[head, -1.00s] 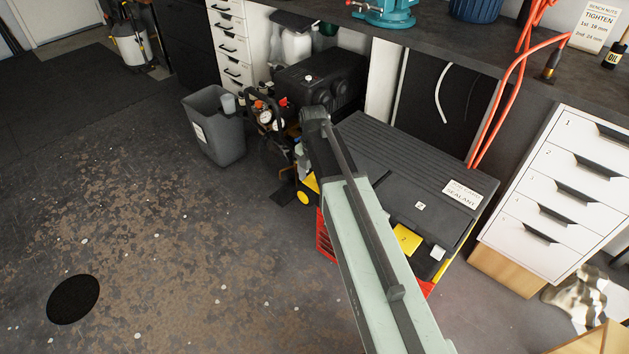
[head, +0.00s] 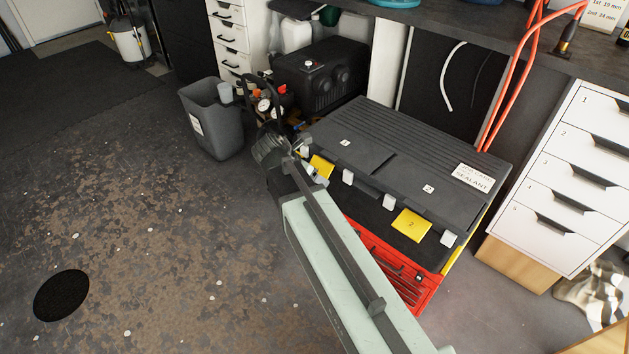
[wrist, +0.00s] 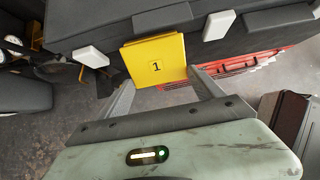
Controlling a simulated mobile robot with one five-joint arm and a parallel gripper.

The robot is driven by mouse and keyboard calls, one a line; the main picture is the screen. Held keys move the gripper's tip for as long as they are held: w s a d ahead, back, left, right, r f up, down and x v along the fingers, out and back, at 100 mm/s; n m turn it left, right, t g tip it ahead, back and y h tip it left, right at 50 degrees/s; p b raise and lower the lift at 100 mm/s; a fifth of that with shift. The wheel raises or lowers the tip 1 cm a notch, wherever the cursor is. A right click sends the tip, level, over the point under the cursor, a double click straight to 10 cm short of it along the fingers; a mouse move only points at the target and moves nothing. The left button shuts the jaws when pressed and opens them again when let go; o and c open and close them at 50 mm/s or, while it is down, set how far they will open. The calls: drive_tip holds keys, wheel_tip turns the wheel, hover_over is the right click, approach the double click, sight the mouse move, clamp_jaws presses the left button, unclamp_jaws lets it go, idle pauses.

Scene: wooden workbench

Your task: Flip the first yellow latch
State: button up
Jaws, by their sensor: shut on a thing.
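The first yellow latch, marked 1, hangs on the front edge of the black toolbox lid. It shows in the wrist view (wrist: 155,60) and at the lid's left end in the head view (head: 321,168). My gripper (wrist: 163,78) has one finger on each side of the latch's lower part and is shut on it. In the head view my gripper (head: 308,172) is partly hidden by my own arm. A second yellow latch (head: 411,225), marked 2, is farther right on the same edge. The black lid (head: 400,150) is down on the red toolbox (head: 400,280).
White tabs (head: 389,202) sit along the lid's front edge, beside the latches. A black compressor (head: 320,75) and a grey bin (head: 212,120) stand to the left. A white drawer cabinet (head: 560,185) stands to the right. The floor at the left front is mostly clear.

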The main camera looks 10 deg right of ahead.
drive_tip(key=f+t+h+b, duration=0.1)
drive_tip(key=h+b, duration=0.1)
drive_tip(key=b, duration=0.3)
drive_tip(key=w+d+f+t+h+b, duration=0.1)
drive_tip(key=t+h+b, duration=0.1)
drive_tip(key=b, duration=0.4)
drive_tip(key=f+t+h+b, duration=0.1)
drive_tip(key=f+h+b, duration=0.1)
drive_tip(key=b, duration=0.3)
drive_tip(key=shift+w+d+t+h, duration=0.2)
drive_tip(key=shift+d+t+h, duration=0.1)
drive_tip(key=shift+d, duration=0.05)
drive_tip(key=shift+b, duration=0.4)
drive_tip(key=shift+r, duration=0.1)
drive_tip(key=o, duration=1.4)
drive_tip(key=shift+c, duration=0.2)
drive_tip(key=p+v, duration=0.1)
drive_tip(key=v, duration=0.6)
drive_tip(key=shift+s+a, duration=0.2)
drive_tip(key=shift+a, duration=0.05)
